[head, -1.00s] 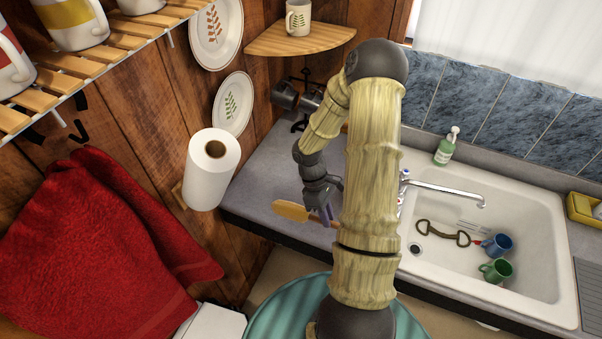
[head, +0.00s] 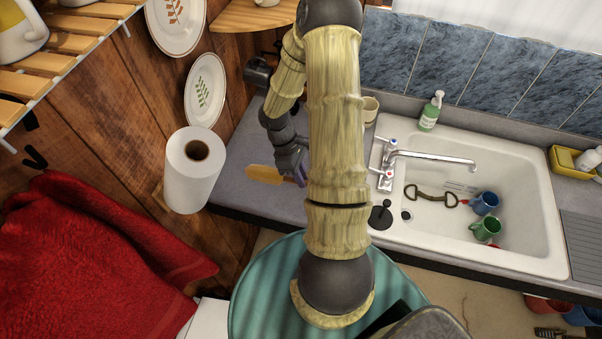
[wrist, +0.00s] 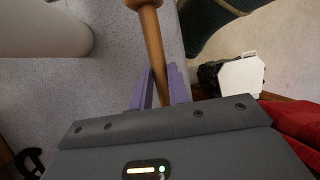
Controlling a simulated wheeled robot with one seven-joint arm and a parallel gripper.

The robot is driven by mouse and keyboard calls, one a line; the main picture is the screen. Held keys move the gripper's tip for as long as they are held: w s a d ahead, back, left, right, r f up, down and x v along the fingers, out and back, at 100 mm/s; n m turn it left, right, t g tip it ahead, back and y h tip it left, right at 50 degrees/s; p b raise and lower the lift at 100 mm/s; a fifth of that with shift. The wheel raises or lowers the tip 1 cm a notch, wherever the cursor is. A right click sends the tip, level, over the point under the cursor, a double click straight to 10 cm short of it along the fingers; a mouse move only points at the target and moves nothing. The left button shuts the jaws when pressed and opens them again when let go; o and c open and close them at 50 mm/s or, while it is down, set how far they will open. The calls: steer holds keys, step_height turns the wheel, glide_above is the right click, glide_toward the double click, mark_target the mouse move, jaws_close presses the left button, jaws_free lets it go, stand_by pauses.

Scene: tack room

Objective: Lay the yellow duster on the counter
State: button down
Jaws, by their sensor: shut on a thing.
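My gripper (head: 301,178) is over the grey counter (head: 236,196), left of the sink. It is shut on the duster (head: 264,174), whose yellow, paddle-shaped part sticks out to the left of the jaws. In the wrist view the duster's brown turned handle (wrist: 153,45) runs up between my purple fingers (wrist: 158,88) to a rounded knob at the top edge. The duster's yellow part is out of the wrist view. The duster looks low over the counter; I cannot tell whether it touches. My arm hides part of the counter on the right.
A paper roll (head: 194,180) and red towel (head: 95,240) are on the left. A pale mug (head: 370,109) stands behind my arm. The white sink (head: 520,160) with tap (head: 435,158) holds a blue mug (head: 485,203) and green mug (head: 486,229). Bare counter surrounds the duster.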

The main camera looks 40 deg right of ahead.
steer(key=shift+f+b, duration=3.2)
steer(key=shift+f, duration=0.85)
steer(key=c, duration=1.3)
jaws_free()
steer(key=shift+o, duration=0.2)
steer(key=shift+w+r, duration=0.1)
steer(key=b+v, duration=0.3)
steer(key=v, duration=1.4)
steer(key=shift+w+a, duration=0.1)
steer(key=shift+w, duration=0.1)
steer(key=shift+s, duration=0.1)
